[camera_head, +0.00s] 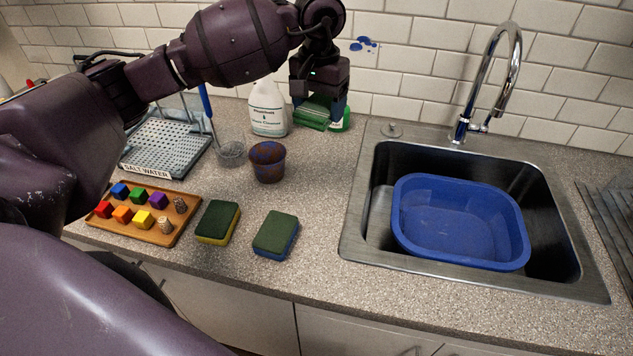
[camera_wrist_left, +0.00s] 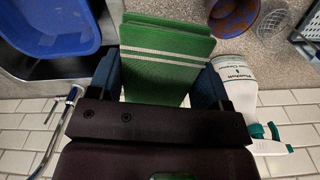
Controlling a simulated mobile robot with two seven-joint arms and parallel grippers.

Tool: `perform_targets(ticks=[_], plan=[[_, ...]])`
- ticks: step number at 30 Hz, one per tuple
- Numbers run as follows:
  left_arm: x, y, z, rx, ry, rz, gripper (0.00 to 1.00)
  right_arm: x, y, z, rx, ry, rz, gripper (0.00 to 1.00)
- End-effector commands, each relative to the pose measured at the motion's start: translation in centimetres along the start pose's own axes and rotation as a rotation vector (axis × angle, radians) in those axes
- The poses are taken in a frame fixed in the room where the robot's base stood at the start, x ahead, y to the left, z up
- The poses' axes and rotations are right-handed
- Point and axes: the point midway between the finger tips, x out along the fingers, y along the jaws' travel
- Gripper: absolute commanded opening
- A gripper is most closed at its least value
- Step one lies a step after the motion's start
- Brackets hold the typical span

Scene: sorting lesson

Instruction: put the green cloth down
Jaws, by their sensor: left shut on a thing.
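A green cloth (camera_head: 312,118) with pale stripes is held by my left gripper (camera_head: 322,110) at the back of the counter, between a white spray bottle and the sink. The folded green cloth (camera_wrist_left: 166,55) fills the middle of the left wrist view, between the two blue fingers of my left gripper (camera_wrist_left: 163,88). In the head view the gripper points down and hides part of the cloth. I cannot tell whether the cloth touches the counter. My right gripper is not in view.
A white spray bottle (camera_head: 268,108) stands just left of the cloth. A stained pot (camera_head: 268,162), two sponges (camera_head: 217,222) (camera_head: 276,235) and a wooden tray (camera_head: 163,236) of coloured blocks lie nearer. The sink holds a blue basin (camera_head: 460,222). The counter right of the pot is clear.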

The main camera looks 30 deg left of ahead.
Motion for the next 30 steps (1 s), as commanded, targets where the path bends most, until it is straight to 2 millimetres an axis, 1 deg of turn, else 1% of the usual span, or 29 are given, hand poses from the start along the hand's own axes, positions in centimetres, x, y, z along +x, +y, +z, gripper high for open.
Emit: perform_targets(ticks=[1,3,7,10,14,24,27,30], plan=[[-0.3,-0.7,-0.2,0.024,-0.003,0.0,0.49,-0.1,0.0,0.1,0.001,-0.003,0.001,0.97],[-0.2,-1.2,-0.1,0.066,-0.005,-0.001,0.49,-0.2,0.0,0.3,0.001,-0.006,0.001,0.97],[0.0,-1.2,0.1,0.126,-0.004,0.0,0.49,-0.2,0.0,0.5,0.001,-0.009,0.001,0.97],[0.9,-1.2,0.2,0.141,-0.006,0.001,0.49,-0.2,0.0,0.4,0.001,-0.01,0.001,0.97],[3.5,-1.2,0.3,0.141,-0.009,0.002,0.49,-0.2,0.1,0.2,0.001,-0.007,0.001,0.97],[10.9,-1.1,0.3,0.139,-0.008,0.003,0.49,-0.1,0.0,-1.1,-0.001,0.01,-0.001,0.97],[12.8,-1.1,0.3,0.139,-0.007,0.002,0.49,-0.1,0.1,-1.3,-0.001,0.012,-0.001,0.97],[14.4,-1.2,0.3,0.139,-0.006,0.001,0.49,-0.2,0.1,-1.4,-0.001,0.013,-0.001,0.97]])
